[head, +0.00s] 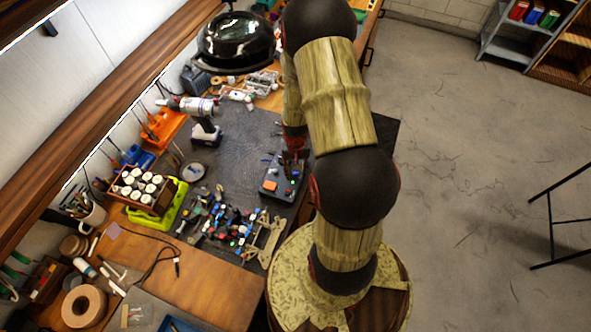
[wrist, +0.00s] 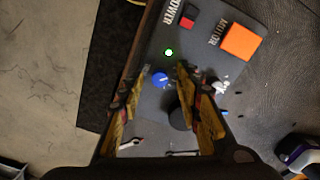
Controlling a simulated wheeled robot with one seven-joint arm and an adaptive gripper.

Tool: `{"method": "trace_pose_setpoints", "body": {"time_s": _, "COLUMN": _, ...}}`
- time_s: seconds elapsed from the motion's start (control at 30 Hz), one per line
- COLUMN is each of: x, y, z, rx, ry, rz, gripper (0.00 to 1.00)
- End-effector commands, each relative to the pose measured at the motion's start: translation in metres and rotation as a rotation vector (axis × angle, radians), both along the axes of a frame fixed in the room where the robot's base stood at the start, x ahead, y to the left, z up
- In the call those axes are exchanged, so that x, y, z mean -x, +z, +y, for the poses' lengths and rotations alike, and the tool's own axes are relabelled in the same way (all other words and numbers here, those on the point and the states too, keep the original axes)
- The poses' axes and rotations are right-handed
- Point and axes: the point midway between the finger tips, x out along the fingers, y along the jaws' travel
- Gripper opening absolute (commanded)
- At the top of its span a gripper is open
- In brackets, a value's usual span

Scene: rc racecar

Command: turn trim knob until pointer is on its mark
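The grey control box (head: 269,187) lies on the bench mat in the head view, partly hidden by my gripper (head: 292,160). In the wrist view the box (wrist: 205,60) carries a small blue knob (wrist: 158,79) with a pale line on it, perhaps the trim knob. Its label and mark cannot be made out. My gripper (wrist: 160,80) is open. Its fingers stand on either side of the blue knob in this view, with visible gaps; height above it is unclear. A dark round knob (wrist: 179,112) is partly hidden by the right finger.
The box also has a lit green lamp (wrist: 168,52), a red-and-black power switch (wrist: 188,17), an orange button (wrist: 240,42) and a white part (wrist: 220,87). Small loose parts (head: 225,222) crowd the mat nearby. A drill (head: 204,127) stands behind.

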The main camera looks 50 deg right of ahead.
Motion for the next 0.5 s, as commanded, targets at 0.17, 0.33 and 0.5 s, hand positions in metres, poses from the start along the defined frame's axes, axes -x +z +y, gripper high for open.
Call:
{"method": "trace_pose_setpoints", "body": {"time_s": 0.17, "x": 0.000, "y": 0.001, "z": 0.000, "rx": 0.000, "ry": 0.000, "rz": 0.000, "gripper": 0.34}}
{"method": "trace_pose_setpoints", "body": {"time_s": 0.33, "x": -0.001, "y": 0.016, "z": -0.001, "rx": 0.003, "ry": 0.000, "rz": -0.003, "gripper": 0.34}}
{"method": "trace_pose_setpoints", "body": {"time_s": 0.5, "x": -0.002, "y": 0.049, "z": -0.001, "rx": 0.003, "ry": 0.000, "rz": -0.005, "gripper": 0.34}}
